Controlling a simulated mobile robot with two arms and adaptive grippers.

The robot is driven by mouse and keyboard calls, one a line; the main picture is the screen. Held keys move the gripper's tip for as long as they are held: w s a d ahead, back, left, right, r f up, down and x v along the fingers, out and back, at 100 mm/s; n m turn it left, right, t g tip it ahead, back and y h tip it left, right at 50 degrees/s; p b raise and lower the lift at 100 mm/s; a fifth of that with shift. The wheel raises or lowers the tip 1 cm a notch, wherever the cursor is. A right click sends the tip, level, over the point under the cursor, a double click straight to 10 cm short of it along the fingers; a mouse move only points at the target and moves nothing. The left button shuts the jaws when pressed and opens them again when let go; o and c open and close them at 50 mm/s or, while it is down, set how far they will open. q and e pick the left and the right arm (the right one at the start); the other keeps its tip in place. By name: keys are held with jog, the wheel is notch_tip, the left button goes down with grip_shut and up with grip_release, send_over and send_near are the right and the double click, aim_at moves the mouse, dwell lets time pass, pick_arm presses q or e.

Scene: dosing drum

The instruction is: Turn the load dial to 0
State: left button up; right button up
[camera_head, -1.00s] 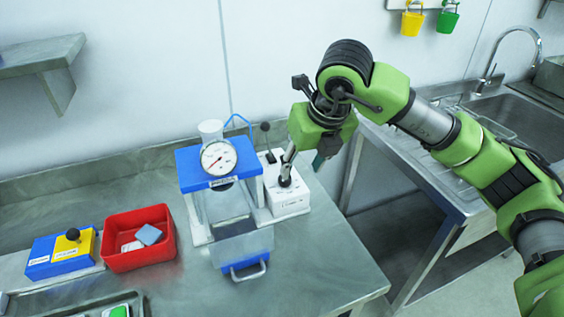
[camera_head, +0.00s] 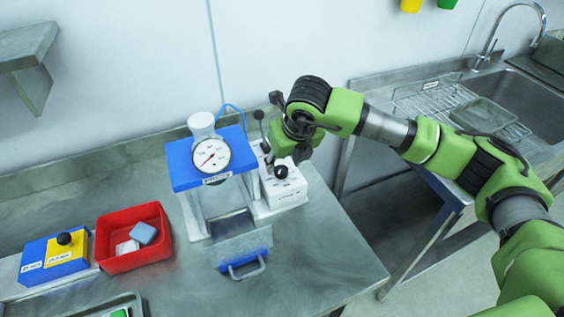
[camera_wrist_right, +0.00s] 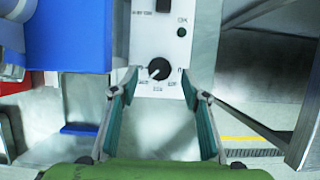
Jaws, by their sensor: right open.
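The load dial (camera_head: 282,172) is a black knob on a white control box (camera_head: 288,190) at the right of the blue-topped press. In the right wrist view the dial (camera_wrist_right: 158,69) shows a pale pointer mark that looks turned toward the lower left, with small labels too blurred to read. My left gripper is not in view.
A red bin (camera_head: 122,262) and a blue-and-yellow box (camera_head: 52,268) stand left. A sink (camera_head: 520,105) is at the right. The front right bench is clear.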

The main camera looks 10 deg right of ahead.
aim_at(282, 169)
jog(key=shift+x, duration=1.1)
jog(key=shift+w+f, duration=0.15)
jog(key=shift+f, duration=0.3)
jog(key=shift+a, duration=0.1)
jog(key=c, duration=1.1)
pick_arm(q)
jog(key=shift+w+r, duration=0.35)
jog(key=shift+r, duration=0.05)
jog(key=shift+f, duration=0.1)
